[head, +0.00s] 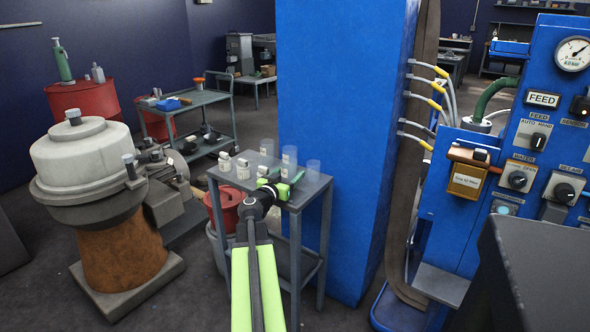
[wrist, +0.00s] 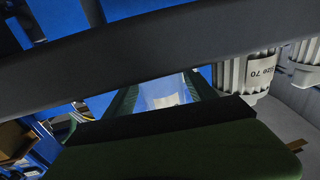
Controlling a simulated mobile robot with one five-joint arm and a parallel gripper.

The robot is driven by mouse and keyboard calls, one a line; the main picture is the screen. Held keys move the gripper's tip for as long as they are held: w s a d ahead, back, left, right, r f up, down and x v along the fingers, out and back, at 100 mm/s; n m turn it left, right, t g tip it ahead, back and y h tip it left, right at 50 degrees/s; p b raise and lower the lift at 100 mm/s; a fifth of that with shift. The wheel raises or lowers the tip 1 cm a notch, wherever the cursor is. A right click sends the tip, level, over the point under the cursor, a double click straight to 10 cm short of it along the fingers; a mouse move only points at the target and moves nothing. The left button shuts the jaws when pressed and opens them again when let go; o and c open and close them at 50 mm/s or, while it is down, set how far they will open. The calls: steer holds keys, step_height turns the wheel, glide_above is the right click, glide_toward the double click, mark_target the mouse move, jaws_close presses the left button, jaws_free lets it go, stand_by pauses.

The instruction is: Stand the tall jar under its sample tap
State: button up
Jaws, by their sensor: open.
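Several clear jars stand on a small grey table (head: 303,198) in the head view. A tall clear jar with a white label (head: 289,158) stands near the middle, close beyond my gripper (head: 288,181). Another tall clear jar (head: 313,170) stands to its right. I cannot tell for sure which is the task's jar. My gripper is open, low over the table. In the wrist view its dark green fingers (wrist: 162,98) stand apart, with a clear bluish shape and a pale patch (wrist: 168,101) between them. I cannot make out a sample tap for certain.
A blue column (head: 345,110) rises behind the table. Yellow-ended hoses (head: 430,101) and a blue control panel (head: 540,140) are at right. A centrifuge-like machine (head: 85,160) stands left.

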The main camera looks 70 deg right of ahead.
steer(key=shift+s+d, duration=0.1)
steer(key=c, duration=1.2)
steer(key=shift+c, duration=0.2)
steer(key=shift+r, duration=0.1)
